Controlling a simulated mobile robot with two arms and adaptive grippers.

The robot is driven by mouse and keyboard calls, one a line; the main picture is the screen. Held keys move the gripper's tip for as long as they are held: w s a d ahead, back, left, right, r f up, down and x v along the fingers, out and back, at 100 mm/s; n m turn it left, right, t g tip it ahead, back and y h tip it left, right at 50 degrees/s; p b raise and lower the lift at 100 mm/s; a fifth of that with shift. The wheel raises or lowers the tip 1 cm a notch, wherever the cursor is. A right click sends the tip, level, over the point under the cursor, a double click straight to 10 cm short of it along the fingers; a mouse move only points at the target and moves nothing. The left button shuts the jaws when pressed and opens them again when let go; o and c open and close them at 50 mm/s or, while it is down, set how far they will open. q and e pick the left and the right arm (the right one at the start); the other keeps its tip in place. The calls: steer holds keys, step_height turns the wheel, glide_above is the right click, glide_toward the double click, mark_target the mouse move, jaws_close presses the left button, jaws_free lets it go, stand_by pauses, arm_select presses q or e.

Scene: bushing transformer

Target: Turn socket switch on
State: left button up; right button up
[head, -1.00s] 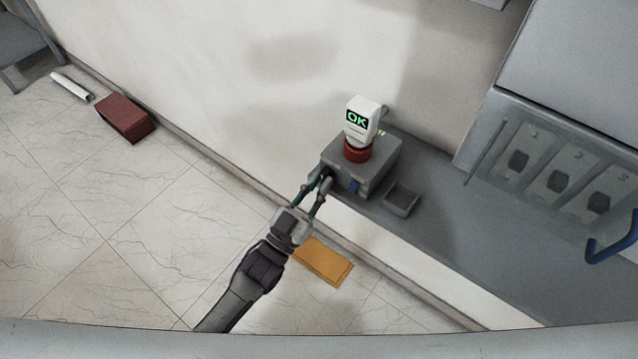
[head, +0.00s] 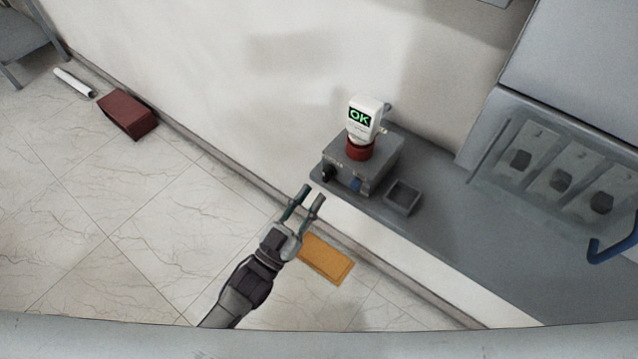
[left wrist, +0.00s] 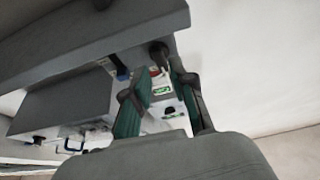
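A grey box (head: 361,166) stands on a grey ledge along the wall. Its front has a black knob (head: 327,173) at the left and a small blue part (head: 356,184) further right. A white device (head: 363,117) with a green "OK" display stands on a red-brown round base (head: 360,150) on the box. My left gripper (head: 311,193) is open and empty, just short of the box and apart from the knob. In the left wrist view, a dark knob (left wrist: 158,52) and a blue part (left wrist: 121,69) show beyond the open fingers (left wrist: 160,98). My right gripper is out of view.
A small open grey tray (head: 403,197) sits right of the box on the ledge (head: 440,222). A grey cabinet with a row of switches (head: 560,180) hangs at the right. A yellow block (head: 326,259) and a dark red block (head: 127,115) lie on the floor.

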arm_select(q)
steer(key=v, duration=0.7)
steer(key=shift+s+a, duration=0.25)
steer(key=shift+s, duration=0.05)
steer(key=shift+f, duration=0.15)
